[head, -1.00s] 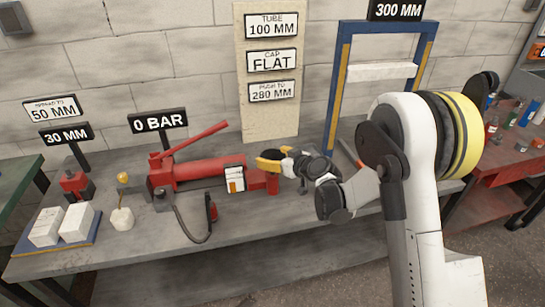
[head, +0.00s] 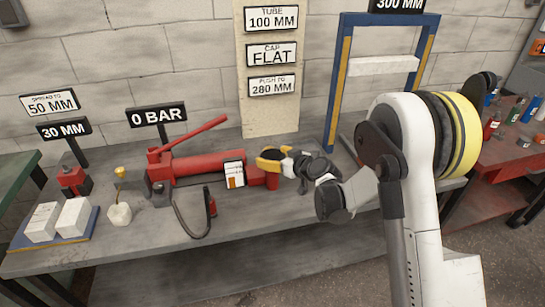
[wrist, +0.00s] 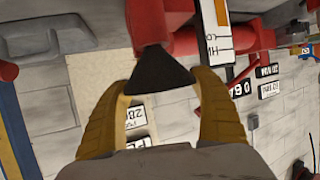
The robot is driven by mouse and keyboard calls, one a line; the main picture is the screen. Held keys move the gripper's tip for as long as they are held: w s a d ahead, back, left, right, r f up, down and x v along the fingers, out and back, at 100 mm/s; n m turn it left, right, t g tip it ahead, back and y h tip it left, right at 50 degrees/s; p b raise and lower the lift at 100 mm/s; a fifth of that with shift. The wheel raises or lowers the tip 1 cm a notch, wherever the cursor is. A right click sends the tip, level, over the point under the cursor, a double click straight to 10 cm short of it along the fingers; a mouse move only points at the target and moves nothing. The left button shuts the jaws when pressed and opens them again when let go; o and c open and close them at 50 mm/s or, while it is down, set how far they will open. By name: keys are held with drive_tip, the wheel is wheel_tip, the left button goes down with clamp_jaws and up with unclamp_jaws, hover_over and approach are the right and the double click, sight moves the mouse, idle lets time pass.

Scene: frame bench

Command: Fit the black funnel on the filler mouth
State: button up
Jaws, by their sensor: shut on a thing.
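The black funnel (wrist: 160,72) sits between the yellow fingers of my gripper (wrist: 164,82) in the wrist view. Its wide end faces my gripper, and its narrow end meets or overlaps the red block (wrist: 158,18) of the pump. I cannot tell whether it is seated there or only in front of it. In the head view my gripper (head: 275,160) is at the right end of the red hand pump (head: 195,164), above its red end block (head: 272,181). The filler mouth itself is hidden. My gripper is shut on the funnel.
The pump's long handle (head: 195,133) rises behind. A black hose (head: 186,222) lies in front. A blue and yellow press frame (head: 337,75) stands to the right. White blocks (head: 73,217) are at the left. The front middle of the bench (head: 255,225) is clear.

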drive_tip(key=shift+f, duration=0.15)
drive_tip(key=o, duration=1.2)
drive_tip(key=v, duration=1.2)
